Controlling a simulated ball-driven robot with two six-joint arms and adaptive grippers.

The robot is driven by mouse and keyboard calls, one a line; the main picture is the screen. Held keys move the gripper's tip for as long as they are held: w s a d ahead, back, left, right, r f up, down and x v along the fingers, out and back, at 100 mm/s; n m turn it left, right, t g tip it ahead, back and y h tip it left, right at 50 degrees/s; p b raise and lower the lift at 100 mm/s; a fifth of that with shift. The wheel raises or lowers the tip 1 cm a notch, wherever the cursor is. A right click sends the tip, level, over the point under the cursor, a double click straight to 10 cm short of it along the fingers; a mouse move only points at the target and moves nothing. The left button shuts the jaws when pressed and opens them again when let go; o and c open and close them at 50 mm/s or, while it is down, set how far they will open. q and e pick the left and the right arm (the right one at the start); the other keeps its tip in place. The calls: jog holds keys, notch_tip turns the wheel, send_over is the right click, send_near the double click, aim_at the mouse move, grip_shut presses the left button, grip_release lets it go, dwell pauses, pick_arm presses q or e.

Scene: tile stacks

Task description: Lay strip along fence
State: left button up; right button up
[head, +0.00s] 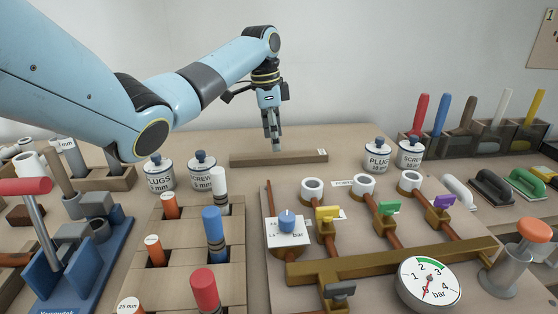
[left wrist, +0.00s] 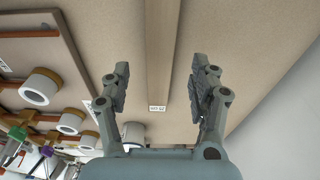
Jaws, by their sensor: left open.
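A long brown wooden bar (head: 302,158), which looks like the strip, lies across the back of the table with a small white label near its right end. In the left wrist view the bar (left wrist: 161,50) runs lengthwise between the fingers, with a label near its lower end. My left gripper (head: 276,146) points down over the middle of the bar. In the left wrist view its two fingers (left wrist: 161,66) are spread, one on each side of the bar, with gaps and nothing held. I cannot pick out a separate fence. My right gripper is not in view.
White lidded jars (head: 202,172) stand front left of the bar, and more jars (head: 377,156) stand to its right. A valve board with a pressure gauge (head: 429,284) and a block with coloured pegs (head: 213,235) are in front.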

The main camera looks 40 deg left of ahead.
aim_at(279, 154)
pick_arm(q)
jog(key=f, duration=0.3)
jog(key=w+f+b, duration=0.1)
jog(key=shift+d+f, duration=0.3)
jog(key=shift+d, duration=0.05)
jog(key=shift+c, duration=0.3)
jog(key=c, duration=0.5)
grip_shut()
jog(key=shift+r, duration=0.15)
notch_tip(279, 154, up, 4)
jog(key=shift+r+p, duration=0.1)
jog(key=shift+p, duration=0.4)
jog(key=w+d+r, duration=0.4)
jog(key=d+r, duration=0.2)
jog(key=d, duration=0.4)
jog(key=shift+w+d+r+p, duration=0.3)
jog(key=shift+d+p, duration=0.05)
